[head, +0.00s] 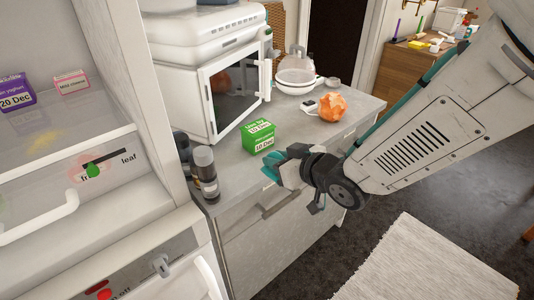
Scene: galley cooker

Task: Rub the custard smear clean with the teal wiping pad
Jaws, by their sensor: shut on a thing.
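The custard smear is a faint yellow patch (45,142) on the pale shelf at the left, inside an open-fronted white unit. My gripper (281,166) is over the front edge of the grey worktop, well to the right of the smear. It is shut on the teal wiping pad (271,166), of which only a small part shows at the fingertips. The rest of the pad is hidden by the gripper.
A purple yoghurt box (13,92) and a small pink-and-white box (71,82) stand behind the smear. The white unit's side wall (140,80) lies between smear and gripper.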

